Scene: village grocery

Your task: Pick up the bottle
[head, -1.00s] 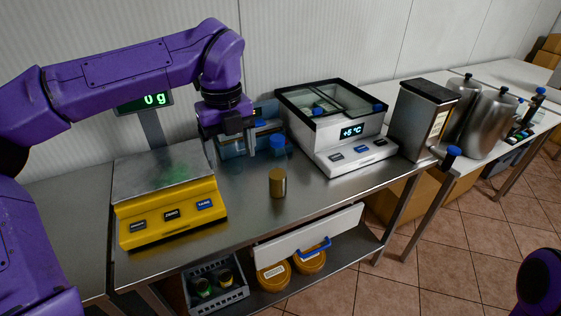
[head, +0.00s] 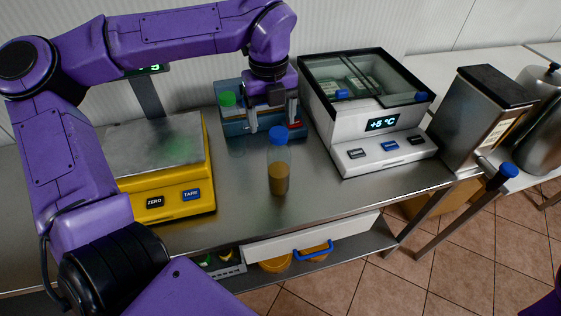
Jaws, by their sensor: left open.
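The bottle (head: 279,178) stands upright on the steel table, clear-walled with a blue cap and brown contents in its lower part. My left gripper (head: 273,122) is open and points down, just behind and above the bottle's cap as seen in the head view. Its two fingers are apart and nothing is held between them. The cap overlaps the space below the fingers, and I cannot tell the exact gap in depth. My right gripper is not in view.
A blue rack (head: 233,127) with a green-capped item (head: 227,99) stands behind the gripper. A yellow scale (head: 178,200) is left, a white cooling box (head: 358,161) right. A steel dispenser (head: 465,125) stands farther right. The steel table (head: 330,205) is clear in front of the bottle.

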